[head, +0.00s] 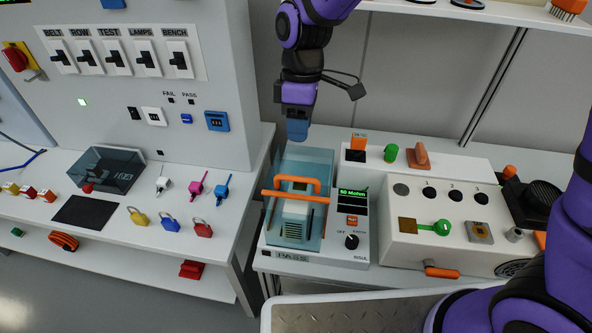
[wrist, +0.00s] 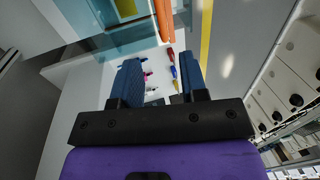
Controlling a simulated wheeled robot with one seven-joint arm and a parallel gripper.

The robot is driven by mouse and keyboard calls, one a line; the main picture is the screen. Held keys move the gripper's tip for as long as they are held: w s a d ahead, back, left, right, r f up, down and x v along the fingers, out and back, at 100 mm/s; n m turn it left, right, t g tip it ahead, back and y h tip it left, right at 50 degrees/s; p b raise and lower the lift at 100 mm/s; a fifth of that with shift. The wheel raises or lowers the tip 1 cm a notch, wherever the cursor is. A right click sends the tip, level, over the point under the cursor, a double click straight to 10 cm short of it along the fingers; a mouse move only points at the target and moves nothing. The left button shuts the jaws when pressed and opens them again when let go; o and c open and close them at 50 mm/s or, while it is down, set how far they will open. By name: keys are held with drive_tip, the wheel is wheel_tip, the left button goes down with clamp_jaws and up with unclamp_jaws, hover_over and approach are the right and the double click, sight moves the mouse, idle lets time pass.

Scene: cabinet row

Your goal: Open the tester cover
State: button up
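The tester (head: 335,250) is a white box with a green display and a dial, standing on the bench right of the panel. Its cover (head: 285,170) is clear teal and sits down over the tester's left part. An orange handle (head: 297,183) runs across the cover. My gripper (head: 297,128) points down just above and behind the cover's far edge, apart from the handle. In the wrist view, the two blue fingers of my gripper (wrist: 160,75) are spread with nothing between them. The handle (wrist: 163,15) and part of the cover (wrist: 125,10) show at that view's top edge.
A white fixture box (head: 440,235) with an orange lever stands close right of the tester. A switch panel (head: 130,60) rises at the left. Padlocks (head: 170,222) and a smoky clear box (head: 108,168) lie on the left bench. A gap separates the two benches.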

drive_tip(key=f, duration=0.1)
hover_over(296, 171)
drive_tip(key=s, duration=0.5)
wheel_tip(296, 171, down, 10)
drive_tip(key=shift+s+a, duration=0.1)
drive_tip(key=shift+s, duration=0.05)
clamp_jaws()
